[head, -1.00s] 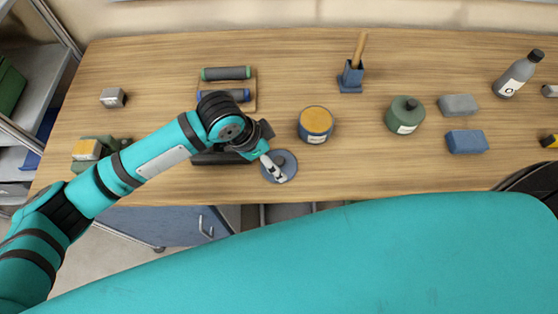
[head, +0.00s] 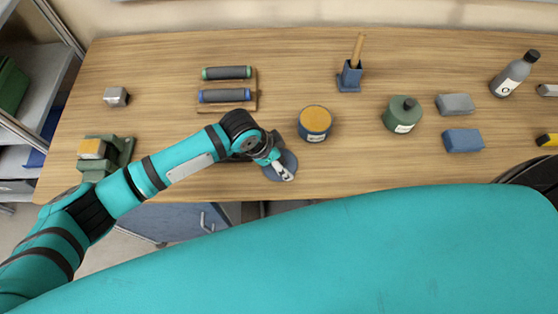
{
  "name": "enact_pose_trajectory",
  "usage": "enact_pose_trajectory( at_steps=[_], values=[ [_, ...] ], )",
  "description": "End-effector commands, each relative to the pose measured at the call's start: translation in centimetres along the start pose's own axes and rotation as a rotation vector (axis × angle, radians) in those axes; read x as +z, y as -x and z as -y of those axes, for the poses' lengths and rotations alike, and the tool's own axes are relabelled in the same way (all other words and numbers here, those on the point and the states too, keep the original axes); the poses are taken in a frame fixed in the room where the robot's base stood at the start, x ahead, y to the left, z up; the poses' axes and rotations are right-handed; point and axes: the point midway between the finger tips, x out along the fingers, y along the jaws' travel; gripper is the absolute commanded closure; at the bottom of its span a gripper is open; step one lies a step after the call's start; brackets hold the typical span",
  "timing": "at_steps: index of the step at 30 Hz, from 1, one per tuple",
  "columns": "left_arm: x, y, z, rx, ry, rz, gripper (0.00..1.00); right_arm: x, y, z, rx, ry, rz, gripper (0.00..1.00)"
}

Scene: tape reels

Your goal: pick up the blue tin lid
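The blue tin lid (head: 291,160) is a flat grey-blue disc near the front edge of the table, just in front of the blue tin. My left gripper (head: 287,175) is right over the lid, pointing down, and covers its middle and knob. The fingers are small and partly hidden, so I cannot tell whether they are open or touch the knob. The blue tin (head: 316,134) stands behind and to the right, with an orange-yellow top surface and a pale label. My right gripper is not in view.
A wooden rack (head: 229,107) with green-ended and blue-ended rollers lies behind my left wrist. A green lidded tin (head: 402,118), a blue block (head: 463,141) and a grey block (head: 456,104) are to the right. The table right of the lid is clear.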

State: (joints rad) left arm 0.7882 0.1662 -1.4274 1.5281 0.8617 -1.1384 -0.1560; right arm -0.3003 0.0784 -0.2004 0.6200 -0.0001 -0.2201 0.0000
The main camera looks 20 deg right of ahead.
Motion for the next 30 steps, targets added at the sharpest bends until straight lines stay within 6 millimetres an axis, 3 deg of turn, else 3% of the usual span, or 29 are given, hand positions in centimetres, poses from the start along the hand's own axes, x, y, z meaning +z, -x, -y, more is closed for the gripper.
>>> enact_pose_trajectory(
  at_steps=[1,12,23,30],
  values=[
    [0.0,0.0,0.0,0.0,0.0,0.0,0.27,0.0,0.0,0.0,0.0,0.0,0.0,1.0],
    [0.1,-0.1,0.0,0.001,0.001,0.003,0.74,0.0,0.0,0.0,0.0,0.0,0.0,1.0],
    [0.1,0.1,-0.1,0.003,0.002,0.004,0.74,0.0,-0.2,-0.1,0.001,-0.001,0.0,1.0],
    [-1.0,2.4,0.0,-0.001,-0.001,-0.001,0.74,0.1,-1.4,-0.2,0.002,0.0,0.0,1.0]
  ],
)
